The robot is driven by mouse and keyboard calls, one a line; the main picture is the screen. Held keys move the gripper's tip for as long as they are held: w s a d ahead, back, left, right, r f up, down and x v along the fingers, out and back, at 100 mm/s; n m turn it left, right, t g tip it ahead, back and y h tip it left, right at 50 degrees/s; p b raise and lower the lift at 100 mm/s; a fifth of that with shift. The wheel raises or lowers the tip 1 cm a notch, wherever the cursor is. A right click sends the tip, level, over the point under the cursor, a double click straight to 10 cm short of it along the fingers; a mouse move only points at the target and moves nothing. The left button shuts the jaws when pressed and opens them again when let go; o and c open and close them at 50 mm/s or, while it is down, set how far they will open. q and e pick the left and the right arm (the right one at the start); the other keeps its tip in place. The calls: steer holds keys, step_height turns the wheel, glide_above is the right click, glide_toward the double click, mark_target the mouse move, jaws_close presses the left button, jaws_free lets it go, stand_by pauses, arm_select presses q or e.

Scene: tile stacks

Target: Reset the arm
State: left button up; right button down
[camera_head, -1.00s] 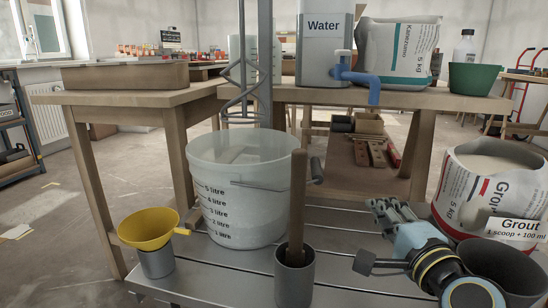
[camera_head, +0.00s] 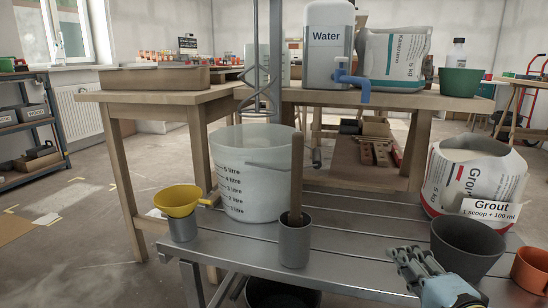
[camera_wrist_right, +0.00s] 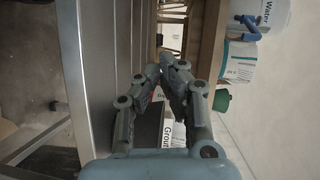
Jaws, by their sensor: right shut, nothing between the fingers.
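My right gripper (camera_head: 408,256) is at the lower right of the head view, over the front right part of the grey slatted table (camera_head: 345,237). It is shut and empty. In the right wrist view its fingers (camera_wrist_right: 166,62) come together at the tips with nothing held. The left gripper does not show in any view.
On the table stand a measuring bucket (camera_head: 255,190), a yellow funnel (camera_head: 177,200) in a cup, a grey cup (camera_head: 295,246) with a wooden handle, a dark pot (camera_head: 465,245), an orange cup (camera_head: 530,270) and a Grout bag (camera_head: 470,180). A Water container (camera_head: 327,45) stands behind.

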steer(key=s+a+f+n+g+y, duration=0.1)
steer(key=s+f+n+g, duration=0.45)
steer(key=s+f, duration=0.4)
arm_select(q)
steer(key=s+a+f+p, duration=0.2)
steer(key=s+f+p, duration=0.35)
steer(key=p, duration=0.45)
arm_select(e)
steer(key=s+d+f+n+g+h, duration=0.1)
steer(key=s+d+f+n+g, duration=0.3)
steer(key=s, duration=0.5)
steer(key=s+d+f+n+g+h, duration=0.2)
steer(key=s+f+n, duration=0.2)
steer(key=s+f, duration=0.3)
steer(key=s+d+f+n+g+h, duration=0.1)
steer(key=s+d+f+n+g, duration=0.25)
steer(key=s, duration=0.65)
arm_select(q)
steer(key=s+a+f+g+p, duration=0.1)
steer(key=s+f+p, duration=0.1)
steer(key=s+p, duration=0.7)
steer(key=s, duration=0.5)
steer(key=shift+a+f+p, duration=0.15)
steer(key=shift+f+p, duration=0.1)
steer(key=shift+p, duration=0.15)
arm_select(e)
steer(key=s+f+g, duration=0.1)
steer(key=s+f, duration=0.1)
steer(key=s, duration=1.3)
steer(key=shift+d, duration=0.2)
